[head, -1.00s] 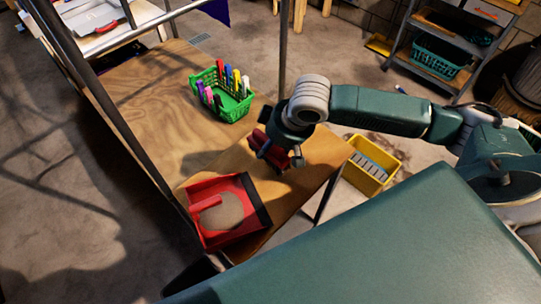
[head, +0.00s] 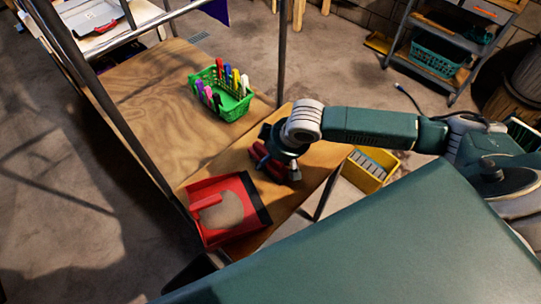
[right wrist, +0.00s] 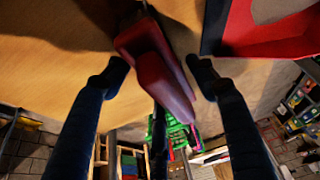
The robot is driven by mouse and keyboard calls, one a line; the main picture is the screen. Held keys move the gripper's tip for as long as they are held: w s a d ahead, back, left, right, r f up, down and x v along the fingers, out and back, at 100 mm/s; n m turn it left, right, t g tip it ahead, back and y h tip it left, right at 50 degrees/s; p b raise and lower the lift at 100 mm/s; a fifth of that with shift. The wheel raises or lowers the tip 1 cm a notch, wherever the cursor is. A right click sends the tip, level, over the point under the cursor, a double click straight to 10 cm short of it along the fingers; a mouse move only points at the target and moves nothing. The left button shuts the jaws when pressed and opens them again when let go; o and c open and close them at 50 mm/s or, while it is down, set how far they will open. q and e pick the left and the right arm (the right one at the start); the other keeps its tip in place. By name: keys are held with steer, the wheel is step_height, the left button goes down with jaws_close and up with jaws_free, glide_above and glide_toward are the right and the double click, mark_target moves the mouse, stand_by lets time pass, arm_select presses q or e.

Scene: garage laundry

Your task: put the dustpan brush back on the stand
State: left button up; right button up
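A red brush (head: 262,156) is at my right gripper (head: 275,170), over the wooden bench (head: 135,75), partly hidden by the gripper in the head view. In the right wrist view the brush (right wrist: 160,75) lies between the spread fingers of my right gripper (right wrist: 158,75), with narrow gaps seeming to show on both sides. I cannot tell whether the brush rests on the bench. The red dustpan (head: 205,238) with a dark edge lies on the bench to the left of the gripper, with a tan patch inside. I cannot make out a separate stand. My left gripper is out of view.
A green basket (head: 232,110) with coloured-handled items stands on the bench behind the dustpan. A yellow bin (head: 362,180) is on the floor right of the bench. Metal posts (head: 282,50) rise around the bench. Part of the bench behind the gripper is clear.

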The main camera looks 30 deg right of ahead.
steer(key=b+v, duration=0.1)
steer(key=v, duration=1.1)
steer(key=shift+r, duration=0.25)
steer(key=shift+f, duration=0.1)
